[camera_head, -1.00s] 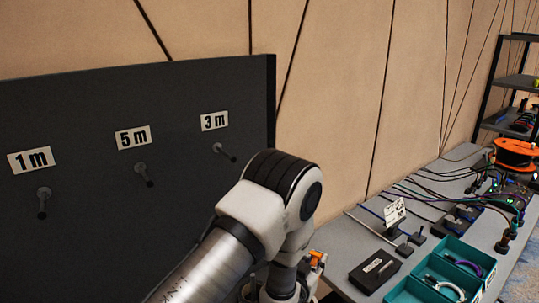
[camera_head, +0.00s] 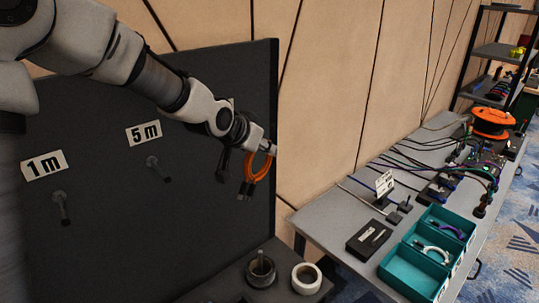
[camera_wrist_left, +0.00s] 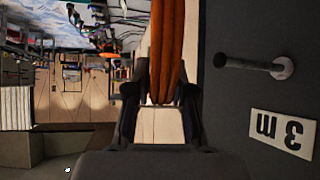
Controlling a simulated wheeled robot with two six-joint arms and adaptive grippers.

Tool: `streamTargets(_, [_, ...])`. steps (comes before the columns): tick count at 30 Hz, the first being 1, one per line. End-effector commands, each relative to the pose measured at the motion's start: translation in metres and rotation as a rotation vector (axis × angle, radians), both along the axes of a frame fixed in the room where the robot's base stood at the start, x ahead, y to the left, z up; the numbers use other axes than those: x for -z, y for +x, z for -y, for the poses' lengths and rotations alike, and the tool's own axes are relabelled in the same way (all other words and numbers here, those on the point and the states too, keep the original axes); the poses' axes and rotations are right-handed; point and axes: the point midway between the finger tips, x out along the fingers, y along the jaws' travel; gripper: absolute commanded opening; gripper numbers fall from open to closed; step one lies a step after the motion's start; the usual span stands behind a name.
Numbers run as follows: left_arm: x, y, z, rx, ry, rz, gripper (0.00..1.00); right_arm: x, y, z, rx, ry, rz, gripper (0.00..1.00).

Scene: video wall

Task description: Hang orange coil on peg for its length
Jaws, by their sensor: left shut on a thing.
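My left gripper (camera_head: 268,148) is shut on the orange coil (camera_head: 260,170), which hangs below it with dark ends, in front of the dark board's (camera_head: 215,240) right part. In the left wrist view the coil (camera_wrist_left: 167,45) runs up from between the fingers of my left gripper (camera_wrist_left: 160,100). The peg (camera_wrist_left: 250,65) beside the upside-down 3 m label (camera_wrist_left: 284,132) is right of the coil there, apart from it. In the head view my arm hides that label. The 5 m peg (camera_head: 157,168) and 1 m peg (camera_head: 62,208) are bare. My right gripper is out of view.
A grey bench (camera_head: 320,222) on the right carries cables, a black box (camera_head: 368,241), teal bins (camera_head: 412,270) and an orange reel (camera_head: 492,122). A dark cup-like thing (camera_head: 261,270) and a white one (camera_head: 306,278) stand below the board. A shelf rack (camera_head: 490,50) stands behind.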

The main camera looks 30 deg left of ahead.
Motion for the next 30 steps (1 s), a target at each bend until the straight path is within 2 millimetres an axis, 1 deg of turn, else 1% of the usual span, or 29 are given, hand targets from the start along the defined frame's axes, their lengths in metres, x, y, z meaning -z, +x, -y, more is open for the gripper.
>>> streamTargets(1, [0.003,0.002,-0.004,-0.001,-0.001,0.003,0.00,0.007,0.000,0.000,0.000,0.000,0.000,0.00])
streamTargets(7, [0.003,0.009,-0.020,-0.003,-0.002,0.003,0.00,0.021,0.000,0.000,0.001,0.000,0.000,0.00])
streamTargets(9, [0.000,0.011,-0.025,-0.001,-0.002,0.002,0.00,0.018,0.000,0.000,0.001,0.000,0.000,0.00])
streamTargets(15, [0.000,0.017,-0.041,-0.001,0.000,0.002,0.00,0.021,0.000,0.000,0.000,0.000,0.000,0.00])
streamTargets(25, [0.000,0.027,-0.066,-0.002,-0.001,0.001,0.00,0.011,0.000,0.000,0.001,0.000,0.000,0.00])
streamTargets(27, [-0.003,0.030,-0.071,-0.002,-0.002,-0.001,0.00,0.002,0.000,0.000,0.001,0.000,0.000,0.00])
streamTargets(30, [-0.003,0.033,-0.079,-0.001,-0.002,0.000,0.00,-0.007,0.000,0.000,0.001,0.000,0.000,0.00])
